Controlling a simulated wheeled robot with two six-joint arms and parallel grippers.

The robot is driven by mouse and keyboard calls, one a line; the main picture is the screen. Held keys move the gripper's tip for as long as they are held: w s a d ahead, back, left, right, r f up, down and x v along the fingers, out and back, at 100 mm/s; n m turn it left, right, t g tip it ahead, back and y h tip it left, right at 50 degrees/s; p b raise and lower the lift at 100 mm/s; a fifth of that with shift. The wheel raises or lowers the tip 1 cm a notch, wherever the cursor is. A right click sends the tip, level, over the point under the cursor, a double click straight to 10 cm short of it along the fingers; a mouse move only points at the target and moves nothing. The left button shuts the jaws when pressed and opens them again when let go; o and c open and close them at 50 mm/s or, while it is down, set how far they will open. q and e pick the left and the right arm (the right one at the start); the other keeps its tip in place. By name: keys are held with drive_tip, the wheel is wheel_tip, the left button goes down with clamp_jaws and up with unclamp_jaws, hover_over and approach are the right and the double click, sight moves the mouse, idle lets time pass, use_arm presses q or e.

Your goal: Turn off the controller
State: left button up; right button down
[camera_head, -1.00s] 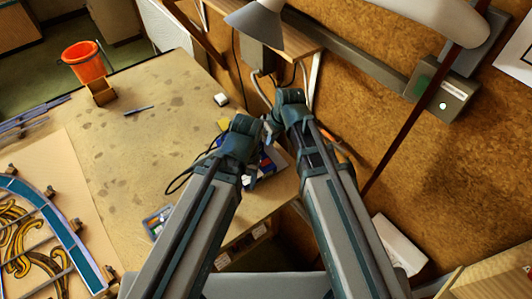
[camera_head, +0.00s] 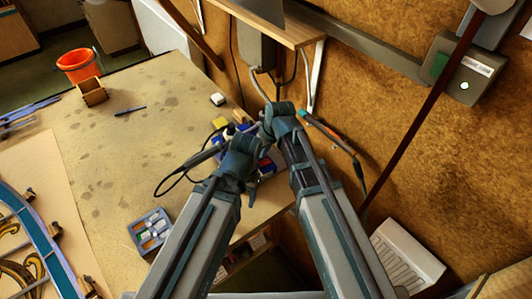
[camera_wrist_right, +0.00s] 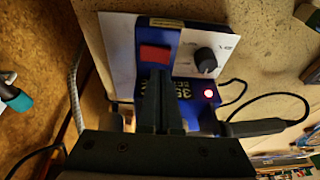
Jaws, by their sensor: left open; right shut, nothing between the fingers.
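The controller is a blue box (camera_wrist_right: 188,88) with a red switch (camera_wrist_right: 154,54), a black knob (camera_wrist_right: 206,60) and a lit red light (camera_wrist_right: 208,94). Its display is partly covered by the fingers. In the head view its blue body (camera_head: 265,168) is mostly hidden by my grippers. My right gripper (camera_wrist_right: 166,84) is shut and empty; its fingertips are close below the red switch in the wrist view. I cannot tell whether they touch it. My left gripper (camera_head: 240,150) is open beside the controller, its fingers largely hidden in the head view.
A black plug with cable (camera_wrist_right: 255,127) leaves the controller's side. A teal-handled tool (camera_head: 325,130) hangs near the wall. A tray of small items (camera_head: 150,232), a wooden box (camera_head: 92,92) and an orange bucket (camera_head: 78,65) stand left. The table's middle is fairly clear.

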sight(262, 163)
use_arm(q)
drive_tip(key=shift+f+b, duration=0.8)
drive_tip(key=shift+f, duration=0.5)
use_arm(e)
drive_tip(key=shift+s+a+f, duration=0.1)
drive_tip(key=shift+f, duration=1.2)
use_arm(q)
drive_tip(key=shift+f+b, duration=0.3)
drive_tip(key=shift+b, duration=0.05)
use_arm(e)
drive_tip(key=shift+f, duration=0.3)
drive_tip(key=shift+s+a, duration=0.1)
drive_tip(key=shift+s, duration=0.1)
drive_tip(key=shift+w, duration=0.1)
use_arm(q)
drive_tip(key=shift+a+r, duration=0.1)
drive_tip(key=shift+r, duration=0.05)
use_arm(e)
drive_tip(key=shift+w+d+r, duration=0.15)
drive_tip(key=shift+w+d, duration=0.1)
drive_tip(key=shift+d, duration=0.1)
drive_tip(key=shift+w+d, duration=0.2)
drive_tip(key=shift+d, duration=0.15)
use_arm(q)
drive_tip(key=shift+r+p, duration=0.15)
drive_tip(key=shift+p, duration=0.2)
use_arm(e)
drive_tip(key=shift+r, duration=0.15)
